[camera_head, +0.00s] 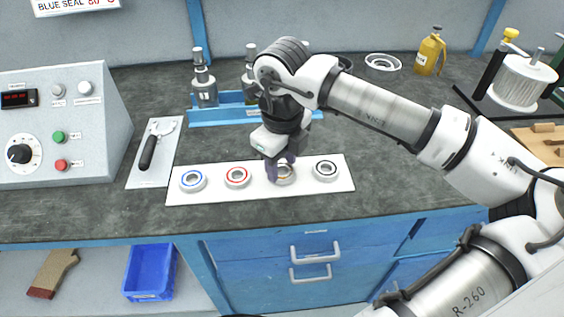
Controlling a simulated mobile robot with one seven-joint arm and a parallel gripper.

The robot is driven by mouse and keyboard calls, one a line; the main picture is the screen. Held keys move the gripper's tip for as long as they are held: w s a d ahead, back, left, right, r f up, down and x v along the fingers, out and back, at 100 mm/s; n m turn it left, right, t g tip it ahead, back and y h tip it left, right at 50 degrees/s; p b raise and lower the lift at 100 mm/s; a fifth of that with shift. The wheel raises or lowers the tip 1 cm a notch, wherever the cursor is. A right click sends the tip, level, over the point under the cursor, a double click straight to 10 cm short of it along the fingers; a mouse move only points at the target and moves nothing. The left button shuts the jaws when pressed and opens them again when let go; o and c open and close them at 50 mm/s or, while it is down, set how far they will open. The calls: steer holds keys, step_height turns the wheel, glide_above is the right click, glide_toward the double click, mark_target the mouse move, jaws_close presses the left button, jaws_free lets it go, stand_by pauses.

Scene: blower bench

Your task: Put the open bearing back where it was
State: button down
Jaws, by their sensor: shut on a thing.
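A white strip (210,191) lies along the front of the bench with several bearings in a row. From the left are a blue-ringed bearing (193,181), a red-ringed bearing (237,177), the open bearing (285,178) and a black-ringed bearing (326,170). The open bearing shows a brownish, unsealed ring. My gripper (281,171) points down and is shut on the open bearing, hiding its far part. The bearing is at or just above the strip, between the red-ringed and black-ringed ones; I cannot tell whether it touches.
A control box (60,145) and a plate with a black-handled tool (150,152) are at left. A blue rack (222,115) with metal spindles stands behind my gripper. A yellow can (430,52) is at back right. Bare bench lies right of the strip.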

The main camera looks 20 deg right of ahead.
steer(key=shift+f, duration=0.15)
steer(key=c, duration=0.8)
jaws_free()
steer(key=shift+o, duration=0.2)
step_height(320, 180, up, 12)
steer(key=shift+s+a, duration=0.15)
steer(key=shift+s, duration=0.25)
